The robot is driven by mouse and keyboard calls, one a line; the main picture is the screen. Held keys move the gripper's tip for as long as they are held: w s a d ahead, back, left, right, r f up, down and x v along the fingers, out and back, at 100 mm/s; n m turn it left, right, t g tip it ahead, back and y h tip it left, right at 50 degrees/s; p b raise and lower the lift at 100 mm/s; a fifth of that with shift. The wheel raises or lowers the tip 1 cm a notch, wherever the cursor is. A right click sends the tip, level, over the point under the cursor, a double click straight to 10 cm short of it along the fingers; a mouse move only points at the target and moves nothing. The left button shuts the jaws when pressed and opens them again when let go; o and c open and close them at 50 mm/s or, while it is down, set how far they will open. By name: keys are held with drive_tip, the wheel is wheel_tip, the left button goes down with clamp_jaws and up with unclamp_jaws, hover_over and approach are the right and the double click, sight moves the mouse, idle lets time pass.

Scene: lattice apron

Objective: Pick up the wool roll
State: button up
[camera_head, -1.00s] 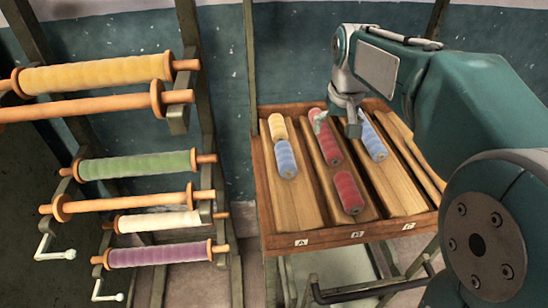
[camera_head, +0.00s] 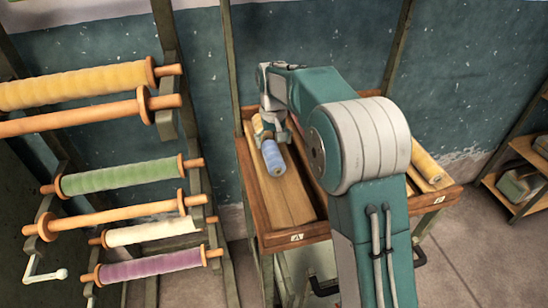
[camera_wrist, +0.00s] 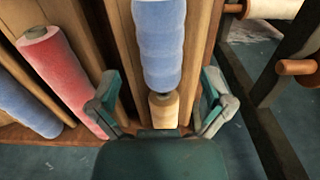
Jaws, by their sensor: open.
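Several wool rolls lie in the sloping lanes of a wooden tray (camera_head: 285,238). In the left lane, marked A, a blue roll (camera_head: 273,158) lies in front of a yellow roll (camera_head: 257,122), which my gripper (camera_head: 272,128) partly hides. In the wrist view the blue roll (camera_wrist: 160,40) and the yellow roll (camera_wrist: 164,110) lie end to end. My gripper (camera_wrist: 160,82) is open, its fingers on either side of this lane, with nothing held. I cannot tell whether the fingers touch a roll. A red roll (camera_wrist: 65,75) lies in the neighbouring lane, left in the wrist view.
A rack with yellow (camera_head: 75,84), green (camera_head: 118,176), white (camera_head: 150,232) and purple (camera_head: 148,265) rolls stands left of the tray. Another yellow roll (camera_head: 426,165) lies at the tray's right. My arm hides the middle lanes. A shelf (camera_head: 520,200) stands far right.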

sight(272, 151)
drive_tip(key=f, duration=0.4)
drive_tip(key=shift+w+a+f, duration=0.25)
drive_tip(key=shift+a+f, duration=0.05)
drive_tip(key=shift+a, duration=0.05)
drive_tip(key=shift+d+f, duration=0.2)
drive_tip(key=shift+f, duration=0.2)
drive_tip(key=shift+d, duration=0.15)
drive_tip(key=c, duration=1.1)
